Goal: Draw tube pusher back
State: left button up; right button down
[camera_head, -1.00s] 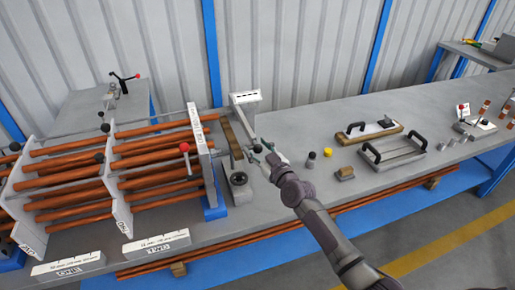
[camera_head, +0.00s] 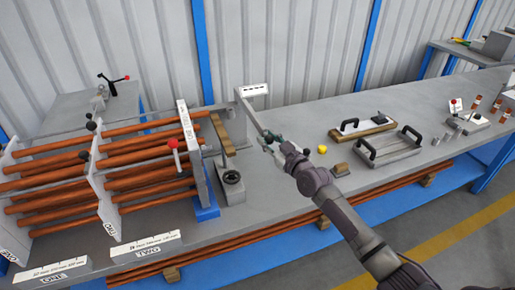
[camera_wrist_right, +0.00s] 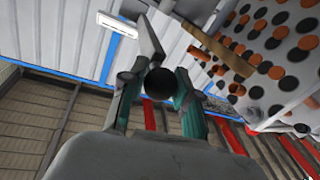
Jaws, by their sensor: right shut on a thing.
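The tube pusher shows in the head view as a grey bar (camera_head: 248,111) with a white labelled block (camera_head: 254,90) at its far end. My right gripper (camera_head: 270,140) is at the bar's near end. In the wrist view, a black ball knob (camera_wrist_right: 160,83) sits between the fingertips of my right gripper (camera_wrist_right: 158,85), which is shut on it. The grey arm of the pusher (camera_wrist_right: 151,40) rises beyond the knob. Copper tubes (camera_head: 150,157) run through upright plates to the left. The end plate (camera_head: 192,150) stands apart from the pusher. My left gripper is not in view.
Right of my arm are a yellow cap (camera_head: 322,149), black-handled plates (camera_head: 396,148) and small parts. Bench space behind the gripper looks clear.

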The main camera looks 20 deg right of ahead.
jog(key=shift+d, duration=0.15)
jog(key=c, duration=0.8)
grip_release()
jog(key=shift+d, duration=0.25)
jog(key=shift+s+a, duration=0.1)
jog(key=shift+s, duration=0.2)
jog(key=v, duration=1.1)
jog(key=shift+s, duration=0.25)
jog(key=shift+f, duration=0.1)
